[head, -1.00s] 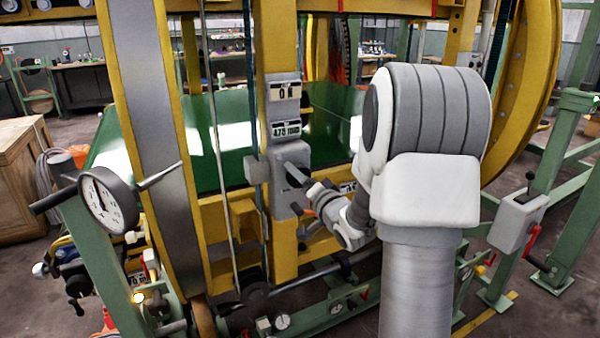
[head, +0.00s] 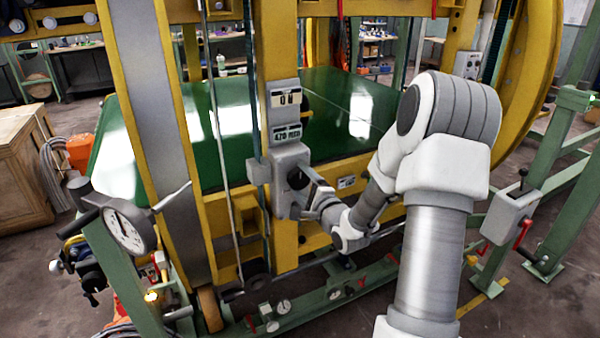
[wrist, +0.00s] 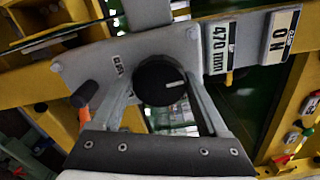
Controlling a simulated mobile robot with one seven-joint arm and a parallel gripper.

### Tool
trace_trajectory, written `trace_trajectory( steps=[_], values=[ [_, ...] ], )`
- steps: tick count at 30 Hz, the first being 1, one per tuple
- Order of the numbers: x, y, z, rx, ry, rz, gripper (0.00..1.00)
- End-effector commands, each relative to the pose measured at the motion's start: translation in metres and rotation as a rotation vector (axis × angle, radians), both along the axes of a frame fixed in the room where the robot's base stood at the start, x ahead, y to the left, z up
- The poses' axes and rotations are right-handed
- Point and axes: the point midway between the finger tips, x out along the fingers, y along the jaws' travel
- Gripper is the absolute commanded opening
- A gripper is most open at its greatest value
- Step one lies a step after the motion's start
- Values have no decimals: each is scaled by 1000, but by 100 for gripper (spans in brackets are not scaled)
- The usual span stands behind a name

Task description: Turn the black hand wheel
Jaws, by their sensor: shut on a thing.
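The black hand wheel (wrist: 160,80) is a round black knob with a light mark on its face, on a grey box (wrist: 72,72). In the wrist view it sits between the two fingers of my gripper (wrist: 163,90), which is shut on its sides. In the head view the wheel (head: 297,178) shows dark on the grey box on the yellow post, with my gripper (head: 312,190) reaching it from the lower right. The fingers hide part of its rim.
Label plates (head: 286,132) are above the box. A round gauge (head: 126,229) stands at left, and a grey box with a red crank (head: 522,232) at right. The yellow frame surrounds the green bed.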

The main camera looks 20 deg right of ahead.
Motion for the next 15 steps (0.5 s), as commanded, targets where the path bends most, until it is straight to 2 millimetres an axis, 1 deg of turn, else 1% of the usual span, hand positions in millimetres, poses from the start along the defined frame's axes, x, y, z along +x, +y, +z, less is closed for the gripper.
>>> trace_trajectory(
  steps=[2,15],
  values=[
    [0,0,3,78,6,0,21],
    [0,0,4,497,19,1,21]
  ],
)
